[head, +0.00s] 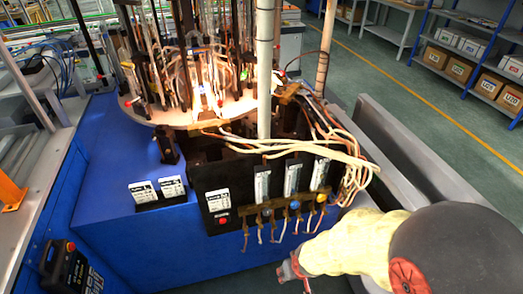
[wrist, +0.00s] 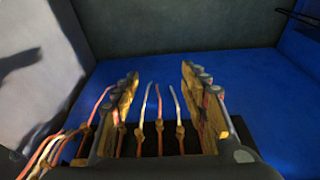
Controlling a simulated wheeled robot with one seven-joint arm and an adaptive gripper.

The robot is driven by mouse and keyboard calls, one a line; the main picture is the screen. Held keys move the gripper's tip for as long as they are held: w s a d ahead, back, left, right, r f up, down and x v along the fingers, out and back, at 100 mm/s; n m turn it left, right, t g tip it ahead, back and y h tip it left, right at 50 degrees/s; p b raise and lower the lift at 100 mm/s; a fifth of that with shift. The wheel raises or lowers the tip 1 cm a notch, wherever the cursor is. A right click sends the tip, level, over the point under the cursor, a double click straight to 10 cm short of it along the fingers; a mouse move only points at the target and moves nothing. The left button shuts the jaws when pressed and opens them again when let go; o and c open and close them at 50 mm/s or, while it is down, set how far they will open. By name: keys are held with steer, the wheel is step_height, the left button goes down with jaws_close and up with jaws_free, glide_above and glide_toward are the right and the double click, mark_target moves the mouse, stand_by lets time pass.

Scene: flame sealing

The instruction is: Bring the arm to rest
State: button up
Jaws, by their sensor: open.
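My arm comes in from the lower right of the head view, with a cream sleeve (head: 360,243) over part of it. My gripper (head: 290,272) is at the bottom of that view, low in front of the blue machine base, and is partly cut off by the frame edge. In the wrist view my gripper (wrist: 158,88) has its two yellowish fingers wide apart. Nothing is held between them. Thin hoses (wrist: 147,105) show beyond and between the fingers; I cannot tell whether any touch them.
The blue machine (head: 135,240) carries a round platform (head: 150,112) with glowing burners. A black panel (head: 226,190) with flow meters (head: 292,178) and valve knobs stands at its front. Pale hoses (head: 345,160) bunch beside my arm. A grey rail (head: 410,155) and shelves (head: 455,66) are right.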

steer(key=s+d+r+m+t+p, duration=0.1)
steer(key=s+d+r, duration=0.1)
steer(key=r, duration=1)
steer(key=s+d+r+t+p, duration=0.1)
steer(key=s+d+r, duration=0.2)
steer(key=r, duration=1)
steer(key=s+d+r+m+p, duration=0.1)
steer(key=s+d+r, duration=0.2)
steer(key=r, duration=1)
steer(key=shift+d+r+m+t+h, duration=0.2)
steer(key=shift+d+m+t+h, duration=0.1)
steer(key=shift+d+t+h, duration=0.15)
